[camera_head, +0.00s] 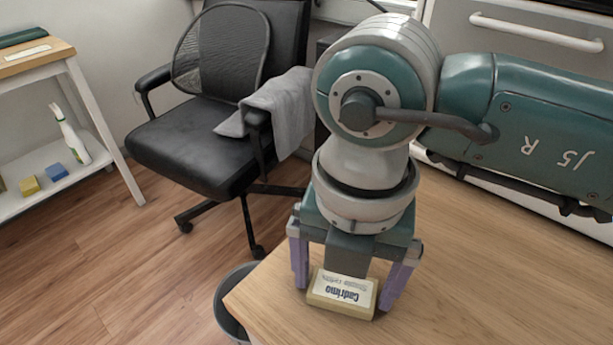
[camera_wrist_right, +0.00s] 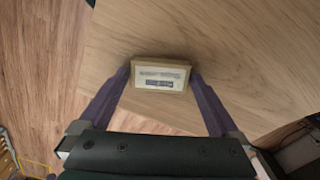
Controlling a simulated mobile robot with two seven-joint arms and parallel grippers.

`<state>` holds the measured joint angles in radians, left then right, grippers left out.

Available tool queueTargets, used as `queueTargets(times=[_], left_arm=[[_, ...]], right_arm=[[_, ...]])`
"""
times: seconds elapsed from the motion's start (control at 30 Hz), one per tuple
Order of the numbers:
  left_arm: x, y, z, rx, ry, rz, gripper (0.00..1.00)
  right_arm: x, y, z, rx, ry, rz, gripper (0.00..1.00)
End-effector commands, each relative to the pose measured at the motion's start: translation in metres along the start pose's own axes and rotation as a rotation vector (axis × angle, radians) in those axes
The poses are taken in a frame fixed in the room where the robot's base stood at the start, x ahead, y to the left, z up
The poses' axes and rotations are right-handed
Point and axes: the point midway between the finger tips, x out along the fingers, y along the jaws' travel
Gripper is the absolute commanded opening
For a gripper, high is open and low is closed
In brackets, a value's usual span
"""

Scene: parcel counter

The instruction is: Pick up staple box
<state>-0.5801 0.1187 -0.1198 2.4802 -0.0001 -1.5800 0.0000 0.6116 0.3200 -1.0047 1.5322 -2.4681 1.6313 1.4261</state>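The staple box (camera_head: 343,293) is a small pale yellow box with a cream label reading "Cadrimo". It lies flat on the wooden counter (camera_head: 480,270) near its left corner. My right gripper (camera_head: 342,299) points down over it, with one purple finger on each side. In the right wrist view the box (camera_wrist_right: 160,76) sits between the fingertips of the right gripper (camera_wrist_right: 160,72). Narrow gaps seem to show between the fingers and the box ends, so the gripper looks open around it. My left gripper is not in view.
A dark bin (camera_head: 232,305) stands on the floor beside the counter's left edge. A black office chair (camera_head: 205,140) with a grey cloth (camera_head: 285,108) is behind. A side shelf (camera_head: 95,165) holds a spray bottle (camera_head: 68,135). The counter right of the box is clear.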

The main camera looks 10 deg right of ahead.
Motion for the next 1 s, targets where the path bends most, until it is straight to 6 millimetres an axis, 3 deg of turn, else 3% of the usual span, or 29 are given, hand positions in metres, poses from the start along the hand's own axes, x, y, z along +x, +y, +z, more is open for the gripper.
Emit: queueTargets(times=[0.07, 0.6, 0.87, 1.0], left_arm=[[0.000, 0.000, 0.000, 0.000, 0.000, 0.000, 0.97], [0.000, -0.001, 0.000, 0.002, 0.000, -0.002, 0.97], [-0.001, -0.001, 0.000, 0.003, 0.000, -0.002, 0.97], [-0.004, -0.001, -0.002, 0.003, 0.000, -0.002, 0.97]], right_arm=[[0.000, 0.000, 0.000, 0.000, 0.000, 0.000, 0.88], [-0.001, 0.000, 0.000, 0.000, 0.000, 0.000, 0.29], [-0.002, 0.000, 0.000, 0.000, 0.000, 0.001, 0.28], [-0.013, 0.001, 0.001, -0.001, -0.001, 0.002, 0.28]])
